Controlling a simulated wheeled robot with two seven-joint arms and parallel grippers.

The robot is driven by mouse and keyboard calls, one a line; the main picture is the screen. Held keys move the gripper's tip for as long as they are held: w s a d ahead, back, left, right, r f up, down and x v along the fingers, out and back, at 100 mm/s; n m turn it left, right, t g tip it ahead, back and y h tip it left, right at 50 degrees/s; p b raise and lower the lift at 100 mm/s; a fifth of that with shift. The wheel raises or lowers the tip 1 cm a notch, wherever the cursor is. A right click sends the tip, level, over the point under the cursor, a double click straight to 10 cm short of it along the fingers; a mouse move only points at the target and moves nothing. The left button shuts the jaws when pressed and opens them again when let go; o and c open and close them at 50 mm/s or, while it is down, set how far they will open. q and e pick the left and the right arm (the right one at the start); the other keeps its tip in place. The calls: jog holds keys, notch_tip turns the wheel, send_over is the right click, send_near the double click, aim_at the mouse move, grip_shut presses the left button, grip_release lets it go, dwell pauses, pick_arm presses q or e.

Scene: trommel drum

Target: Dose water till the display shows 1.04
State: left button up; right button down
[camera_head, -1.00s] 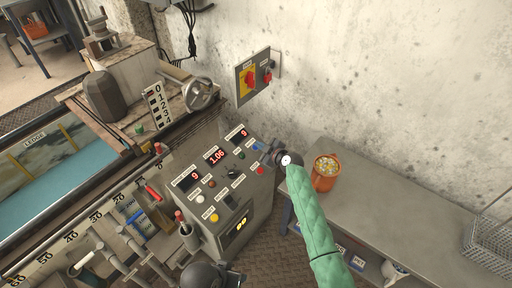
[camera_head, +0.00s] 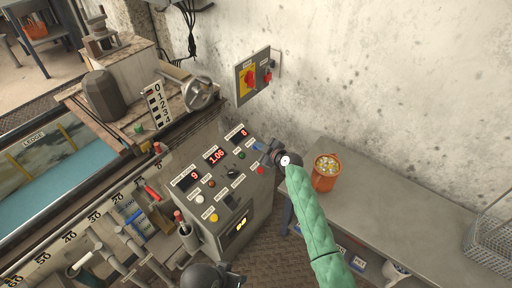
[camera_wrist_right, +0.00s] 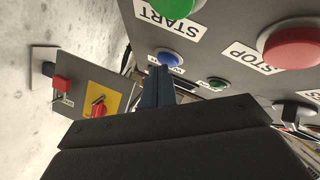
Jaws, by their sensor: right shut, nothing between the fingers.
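The control panel (camera_head: 222,172) has three red displays. The middle display (camera_head: 215,156) seems to read 1.06, though the last digit is small. The left display (camera_head: 187,179) reads 9 and the right display (camera_head: 237,134) looks like 8. My right gripper (camera_head: 262,148) is shut and empty at the panel's upper right edge. In the right wrist view its fingertips (camera_wrist_right: 158,74) are close to the blue button (camera_wrist_right: 168,57); I cannot tell whether they touch it. The green START button (camera_wrist_right: 172,4) and red STOP button (camera_wrist_right: 292,44) lie beyond.
A wall box (camera_head: 258,78) with red switches hangs behind the panel. A grey bench (camera_head: 400,215) on the right bears an orange bucket (camera_head: 324,181) and a wire basket (camera_head: 490,240). A handwheel (camera_head: 201,93) stands above the panel at the left.

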jog(key=shift+f, duration=0.1)
dwell(0.5)
jog(key=shift+s+d+r, duration=0.15)
jog(key=shift+r, duration=0.25)
jog(key=shift+s+d+r, duration=0.1)
jog(key=shift+d+r, duration=0.05)
jog(key=shift+r, duration=0.25)
jog(key=shift+r+p, duration=0.1)
jog(key=shift+p, duration=0.25)
jog(key=r, duration=0.1)
jog(key=s+d+r+p, duration=0.1)
jog(key=d+r+p, duration=0.1)
jog(key=r, duration=0.1)
jog(key=shift+s+r, duration=0.1)
jog(key=shift+s, duration=0.1)
dwell(0.5)
